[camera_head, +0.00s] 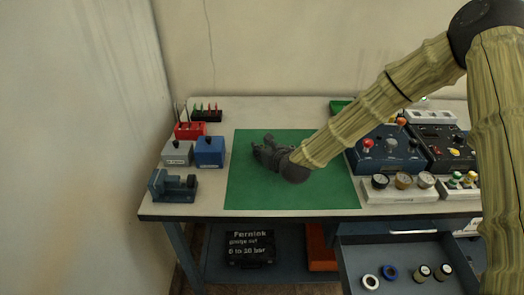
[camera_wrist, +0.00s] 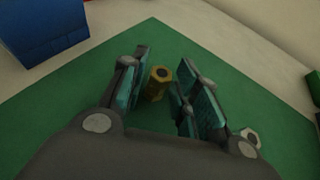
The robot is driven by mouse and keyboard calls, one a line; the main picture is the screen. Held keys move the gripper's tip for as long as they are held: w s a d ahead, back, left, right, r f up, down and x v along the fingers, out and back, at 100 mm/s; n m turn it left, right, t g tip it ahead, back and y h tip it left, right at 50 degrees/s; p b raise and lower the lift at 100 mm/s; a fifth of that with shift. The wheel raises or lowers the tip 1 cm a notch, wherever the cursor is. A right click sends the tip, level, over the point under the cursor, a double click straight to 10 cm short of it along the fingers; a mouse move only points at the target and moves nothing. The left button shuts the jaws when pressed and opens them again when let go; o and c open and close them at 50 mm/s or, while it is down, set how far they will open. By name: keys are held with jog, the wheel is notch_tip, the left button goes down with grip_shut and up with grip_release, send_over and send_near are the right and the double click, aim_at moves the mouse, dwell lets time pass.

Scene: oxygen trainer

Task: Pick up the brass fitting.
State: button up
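The brass fitting (camera_wrist: 157,84) stands on the green mat (camera_wrist: 62,128) in the wrist view, its round opening facing up. It sits between the spread fingers of my gripper (camera_wrist: 160,88), nearer the left finger, with a gap to the right one. My gripper is open and empty. In the head view, my gripper (camera_head: 264,151) is low over the upper part of the green mat (camera_head: 255,190), and the brass fitting cannot be made out there. A small pale nut-like piece (camera_wrist: 250,136) lies on the mat beside the right finger in the wrist view.
A blue box (camera_head: 210,152), a grey box (camera_head: 177,153) and a blue vise (camera_head: 172,186) stand left of the mat. Control panels (camera_head: 386,150) and a gauge tray (camera_head: 400,190) stand to the right. An open drawer (camera_head: 408,250) holds several rings and fittings. The mat's front is clear.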

grip_shut()
jog(key=shift+r, duration=0.15)
jog(key=shift+r+b, duration=0.3)
jog(key=shift+r, duration=0.35)
jog(key=shift+s+d+r+b, duration=0.1)
jog(key=shift+s+r+b, duration=0.1)
jog(key=shift+r, duration=0.3)
jog(key=shift+s+d+r+b, duration=0.1)
jog(key=shift+r+b, duration=0.1)
jog(key=shift+r, duration=0.25)
jog(key=s+d+b, duration=0.1)
jog(key=s, duration=0.4)
jog(key=s+d+r, duration=0.1)
jog(key=s, duration=0.4)
jog(key=s+d+b, duration=0.1)
jog(key=s, duration=0.4)
jog(key=shift+d+r+b, duration=0.3)
jog(key=shift+d+b, duration=0.05)
jog(key=shift+d, duration=0.05)
